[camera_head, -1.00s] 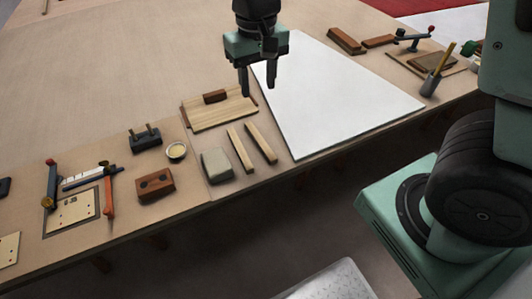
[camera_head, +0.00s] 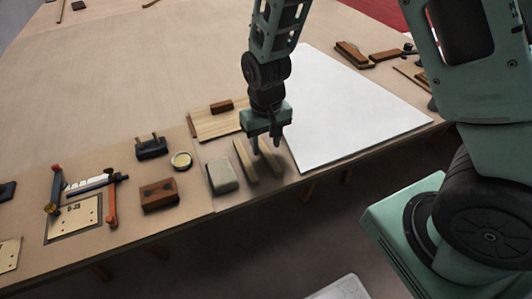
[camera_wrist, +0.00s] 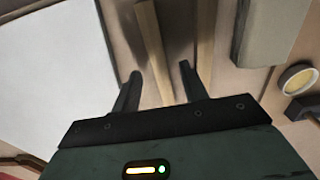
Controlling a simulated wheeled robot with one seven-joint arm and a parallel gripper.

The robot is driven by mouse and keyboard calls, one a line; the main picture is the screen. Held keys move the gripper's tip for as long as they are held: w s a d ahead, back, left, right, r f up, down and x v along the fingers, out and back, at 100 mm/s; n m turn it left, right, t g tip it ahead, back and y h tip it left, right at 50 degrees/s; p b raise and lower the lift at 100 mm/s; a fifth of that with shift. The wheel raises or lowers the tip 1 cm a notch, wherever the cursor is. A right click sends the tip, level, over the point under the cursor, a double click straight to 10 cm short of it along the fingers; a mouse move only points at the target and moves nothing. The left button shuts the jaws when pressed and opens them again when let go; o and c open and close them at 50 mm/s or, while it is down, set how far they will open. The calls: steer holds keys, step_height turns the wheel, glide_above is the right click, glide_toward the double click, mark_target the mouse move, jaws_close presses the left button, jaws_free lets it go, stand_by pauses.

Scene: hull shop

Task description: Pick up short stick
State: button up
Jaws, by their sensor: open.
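Two pale wooden sticks lie side by side near the table's front edge. In the head view, the left stick (camera_head: 245,163) is nearer the grey block, and the right stick (camera_head: 271,166) is nearer the white sheet. I cannot surely tell which is shorter. My gripper (camera_head: 266,149) is open and empty, pointing down over the right stick and hiding part of it. In the wrist view, my open fingers (camera_wrist: 158,73) appear on either side of that stick (camera_wrist: 152,50). The other stick (camera_wrist: 205,45) runs behind the right finger. The fingers' height above the table is unclear.
A grey block (camera_head: 222,176) lies left of the sticks, with a small round dish (camera_head: 181,161) beyond it. A wooden board (camera_head: 212,124) lies behind. The white sheet (camera_head: 355,105) lies right. A brown block with holes (camera_head: 159,194) is further left.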

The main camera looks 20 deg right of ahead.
step_height(320, 180, down, 2)
steer(key=shift+f, duration=0.15)
jaws_close()
